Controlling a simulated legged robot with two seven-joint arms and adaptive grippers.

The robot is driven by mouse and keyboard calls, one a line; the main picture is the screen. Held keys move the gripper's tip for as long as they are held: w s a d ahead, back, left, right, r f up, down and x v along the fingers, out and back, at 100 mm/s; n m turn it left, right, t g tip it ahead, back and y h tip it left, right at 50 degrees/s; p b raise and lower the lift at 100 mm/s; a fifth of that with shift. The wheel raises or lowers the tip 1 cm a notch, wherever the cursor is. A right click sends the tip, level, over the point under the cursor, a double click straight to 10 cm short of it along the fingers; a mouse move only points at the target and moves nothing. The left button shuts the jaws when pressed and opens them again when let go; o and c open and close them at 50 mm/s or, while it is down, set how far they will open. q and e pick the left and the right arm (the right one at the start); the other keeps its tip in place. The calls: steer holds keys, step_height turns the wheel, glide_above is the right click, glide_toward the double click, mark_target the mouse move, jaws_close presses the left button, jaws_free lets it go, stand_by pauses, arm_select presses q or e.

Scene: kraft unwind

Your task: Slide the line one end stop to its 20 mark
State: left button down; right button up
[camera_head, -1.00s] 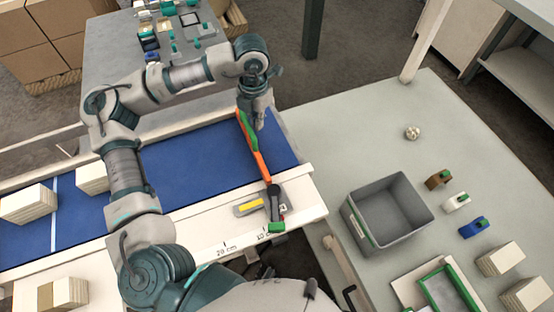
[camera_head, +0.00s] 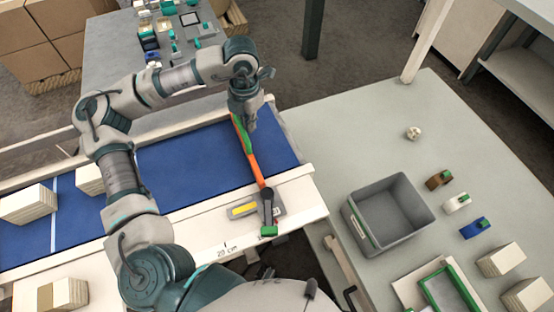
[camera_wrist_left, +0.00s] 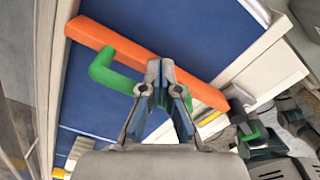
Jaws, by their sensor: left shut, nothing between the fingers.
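The end stop is an orange bar (camera_head: 256,168) with a green handle (camera_head: 242,138), lying across the blue belt. It joins a grey carriage (camera_head: 278,208) with a yellow label and a green-tipped lever (camera_head: 269,231) on the near white rail. The 20 cm mark (camera_head: 226,250) is on that rail, left of the carriage. My left gripper (camera_head: 248,126) is shut and empty at the bar's far part. In the left wrist view its fingertips (camera_wrist_left: 165,78) are against or just over the orange bar (camera_wrist_left: 200,90), beside the green handle (camera_wrist_left: 103,70); contact is unclear.
Pale stacked blocks (camera_head: 30,203) sit on the belt (camera_head: 190,165) at the left. A grey bin (camera_head: 365,237) and several small parts stand on the right table (camera_head: 340,140). The rail between the carriage and the 20 cm mark is clear.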

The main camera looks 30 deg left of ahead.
arm_select(q)
steer(key=shift+s+a, duration=0.4)
steer(key=shift+a, duration=0.1)
steer(key=shift+s+a+b, duration=0.25)
steer(key=shift+s+a, duration=1.75)
steer(key=shift+s, duration=0.25)
steer(key=shift+s+a+b, duration=0.2)
steer(key=shift+s+a, duration=1.75)
steer(key=shift+s, duration=0.25)
stand_by(1.5)
steer(key=shift+w+d, duration=0.1)
steer(key=shift+w+d, duration=0.6)
steer(key=shift+w, duration=0.05)
